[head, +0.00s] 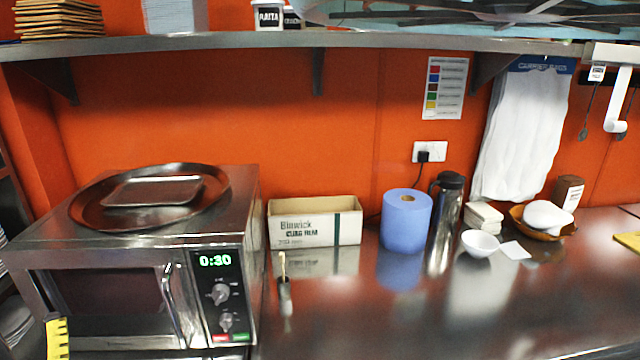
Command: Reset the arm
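My gripper and arm do not show in the head view. The task names no other object. I face a steel counter (420,325) against an orange wall. A steel microwave (100,240) stands on the left with its door shut and its display reading 0:30. A round dark tray with a smaller rectangular tray (153,191) on it rests on top of the microwave.
An open carton (315,225), a blue paper roll (406,220), a steel flask (444,222) and a white bowl (480,243) stand along the back. A small handled tool (285,290) is near the microwave. A shelf (250,40) runs above. The counter's front middle is clear.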

